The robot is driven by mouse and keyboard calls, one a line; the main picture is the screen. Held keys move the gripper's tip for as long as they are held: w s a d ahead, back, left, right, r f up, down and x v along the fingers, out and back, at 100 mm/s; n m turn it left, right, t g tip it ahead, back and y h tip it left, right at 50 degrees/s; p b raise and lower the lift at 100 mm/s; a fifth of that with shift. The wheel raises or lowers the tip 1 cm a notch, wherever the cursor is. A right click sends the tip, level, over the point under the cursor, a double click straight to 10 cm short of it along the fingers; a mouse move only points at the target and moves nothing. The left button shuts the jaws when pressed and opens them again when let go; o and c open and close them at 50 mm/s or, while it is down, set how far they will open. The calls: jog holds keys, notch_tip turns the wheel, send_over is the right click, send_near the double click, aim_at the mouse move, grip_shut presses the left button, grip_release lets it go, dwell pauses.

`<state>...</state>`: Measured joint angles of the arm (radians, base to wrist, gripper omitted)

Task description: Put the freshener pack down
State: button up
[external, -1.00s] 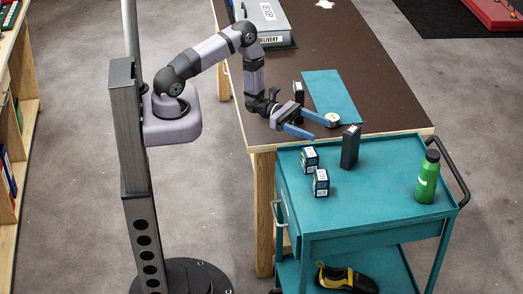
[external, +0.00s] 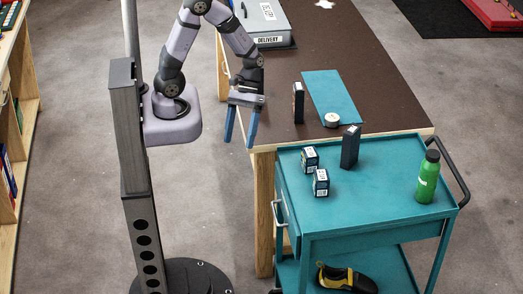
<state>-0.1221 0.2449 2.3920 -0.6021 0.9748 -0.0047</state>
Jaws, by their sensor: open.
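My gripper (external: 240,140) is open and empty, its two blue fingers pointing down beside the left edge of the brown table (external: 350,60). A dark, slim pack (external: 298,103) stands upright on the table, to the right of my gripper and apart from it. A similar dark pack (external: 350,147) stands upright on the teal cart (external: 390,180). I cannot tell from the labels which of these is the freshener pack.
A teal mat (external: 330,92) lies on the table, with a round pale tin (external: 331,120) by its near end. Two small boxes (external: 310,159) (external: 321,183) and a green bottle (external: 428,177) stand on the cart. A grey delivery box (external: 265,20) lies at the table's back.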

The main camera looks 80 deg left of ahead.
jog(key=a+r+m+t+y, duration=0.1)
jog(key=a+m+t+y, duration=0.2)
jog(key=a+m+y, duration=0.3)
jog(key=a, duration=0.3)
jog(key=shift+w+r+m, duration=0.3)
jog(key=shift+r+m, duration=0.1)
jog(key=shift+a+f, duration=0.1)
notch_tip(320, 180, down, 50)
jog(key=b, duration=5)
jog(key=shift+f, duration=0.2)
